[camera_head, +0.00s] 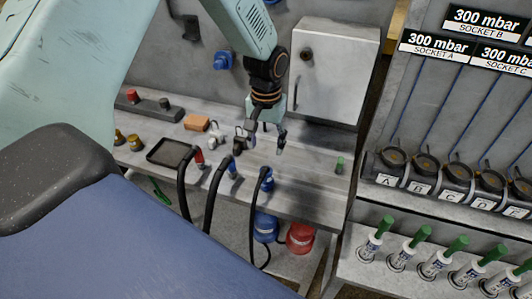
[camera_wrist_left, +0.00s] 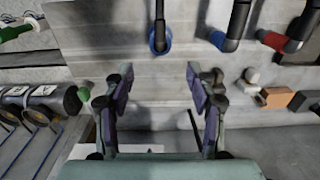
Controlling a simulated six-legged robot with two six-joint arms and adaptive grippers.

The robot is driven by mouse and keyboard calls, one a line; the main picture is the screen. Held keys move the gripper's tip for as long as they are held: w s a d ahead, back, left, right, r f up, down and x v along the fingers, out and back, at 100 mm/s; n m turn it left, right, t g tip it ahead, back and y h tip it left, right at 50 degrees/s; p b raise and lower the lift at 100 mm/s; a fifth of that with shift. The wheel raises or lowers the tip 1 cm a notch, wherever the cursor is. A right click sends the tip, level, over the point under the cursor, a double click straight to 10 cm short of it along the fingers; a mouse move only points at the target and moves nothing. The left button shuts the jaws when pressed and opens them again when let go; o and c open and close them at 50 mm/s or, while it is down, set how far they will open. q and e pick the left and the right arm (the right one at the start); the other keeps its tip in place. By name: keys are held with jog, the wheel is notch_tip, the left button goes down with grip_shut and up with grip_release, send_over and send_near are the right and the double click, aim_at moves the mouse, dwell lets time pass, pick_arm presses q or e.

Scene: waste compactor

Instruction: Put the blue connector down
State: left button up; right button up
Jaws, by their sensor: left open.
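A blue connector (camera_head: 268,184) on a black hose stands on the grey bench near its front edge. In the left wrist view the same blue connector (camera_wrist_left: 157,42) shows as a blue ring around the hose end, beyond my fingertips. My left gripper (camera_head: 264,142) is open over the bench, behind the connector and apart from it. In the left wrist view the gap between the fingers (camera_wrist_left: 158,92) shows only bare bench. A second blue connector (camera_head: 233,170) and a red connector (camera_head: 198,157), both on black hoses, stand to its left. My right gripper is not in view.
An orange block (camera_head: 196,122), a small white part (camera_head: 214,129) and a black tray (camera_head: 170,153) lie left on the bench. A green cylinder (camera_head: 339,166) stands at the right. A grey wall box (camera_head: 333,70) is behind the gripper. Bench between connector and green cylinder is clear.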

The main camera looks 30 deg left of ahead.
pick_arm(q)
jog(key=shift+r, duration=0.35)
jog(key=s+d+f+m, duration=0.1)
jog(key=s+d+f, duration=0.3)
jog(key=s+f, duration=0.35)
jog(key=s+d+f, duration=0.3)
jog(key=s+f, duration=0.4)
jog(key=s, duration=0.1)
jog(key=s+d+f+m, duration=0.1)
jog(key=s+f, duration=0.1)
jog(key=s, duration=1.4)
jog(key=shift+s+d, duration=0.1)
